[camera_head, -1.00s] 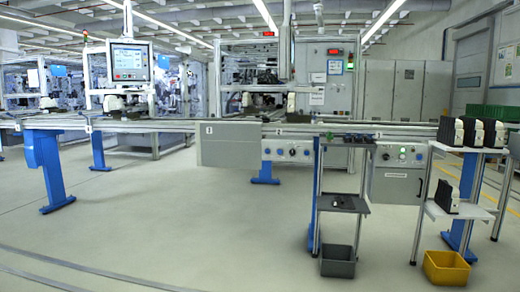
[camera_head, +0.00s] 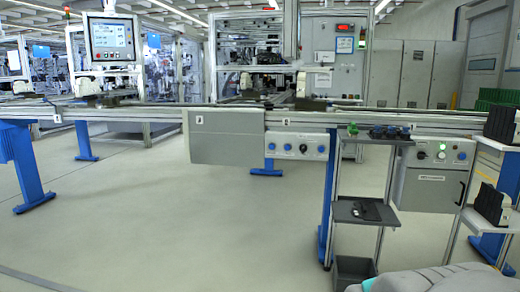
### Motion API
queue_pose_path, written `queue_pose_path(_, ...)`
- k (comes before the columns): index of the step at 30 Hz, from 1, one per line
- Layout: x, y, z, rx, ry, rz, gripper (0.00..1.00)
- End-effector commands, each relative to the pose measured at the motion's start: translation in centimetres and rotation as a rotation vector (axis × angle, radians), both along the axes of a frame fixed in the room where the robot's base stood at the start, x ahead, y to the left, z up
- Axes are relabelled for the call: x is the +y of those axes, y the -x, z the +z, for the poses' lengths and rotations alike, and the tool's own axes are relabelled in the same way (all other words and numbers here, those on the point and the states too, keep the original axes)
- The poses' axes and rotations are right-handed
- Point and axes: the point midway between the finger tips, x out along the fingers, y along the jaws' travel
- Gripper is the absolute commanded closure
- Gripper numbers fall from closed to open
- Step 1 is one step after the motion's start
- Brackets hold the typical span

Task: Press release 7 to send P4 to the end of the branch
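The pallet line (camera_head: 110,113) runs across the view, with small number plates too small to read surely. A control strip (camera_head: 300,147) with several blue knobs and a dark one hangs under the rail right of centre. A grey control box (camera_head: 428,186) with a lit green button (camera_head: 421,155) and a blue knob (camera_head: 462,155) stands further right. I cannot tell which button is release 7. Dark carriers sit on the line at left (camera_head: 88,98) and centre (camera_head: 312,104); I cannot tell which is P4. My gripper is not in view; a grey part of my arm shows at bottom right.
A small stand (camera_head: 365,211) with a dark tool on its shelf stands before the line, a grey bin (camera_head: 352,270) below it. Shelves with black parts (camera_head: 490,205) stand at right. Blue legs (camera_head: 28,165) reach the floor. Open floor (camera_head: 190,220) lies at centre and left.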

Motion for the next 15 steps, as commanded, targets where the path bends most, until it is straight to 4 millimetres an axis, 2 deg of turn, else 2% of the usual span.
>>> queue_pose_path(3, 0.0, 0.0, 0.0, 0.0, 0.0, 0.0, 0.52)
queue_pose_path(15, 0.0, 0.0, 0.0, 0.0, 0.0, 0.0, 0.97)
